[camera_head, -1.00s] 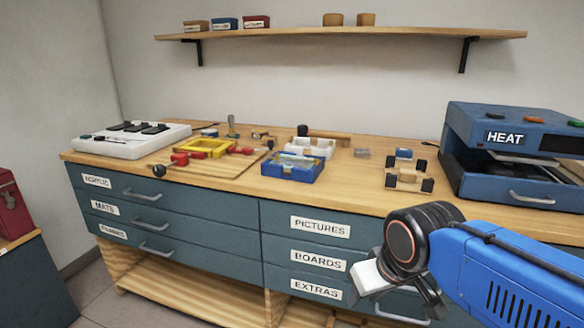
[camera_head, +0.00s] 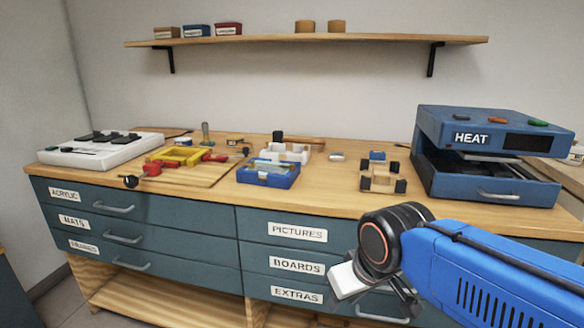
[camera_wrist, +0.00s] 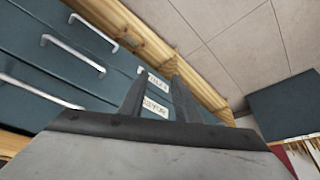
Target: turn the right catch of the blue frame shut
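The blue frame (camera_head: 268,174) lies on the wooden bench top near its front edge, in the middle of the head view. It looks like a shallow blue tray with a pale inside and a small light patch on its front. Its right catch is too small to make out. My gripper (camera_wrist: 158,92) shows two dark fingers standing apart with nothing between them in the wrist view. In the head view it hangs below the bench top, in front of the drawers and right of the frame. The wrist view does not show the frame.
A yellow frame with red clamps (camera_head: 180,156) lies left of the blue frame. A white holder (camera_head: 290,152) stands just behind it. A wooden block jig (camera_head: 381,178) and the blue heat press (camera_head: 485,165) stand to the right. Drawers with handles (camera_head: 382,314) face me.

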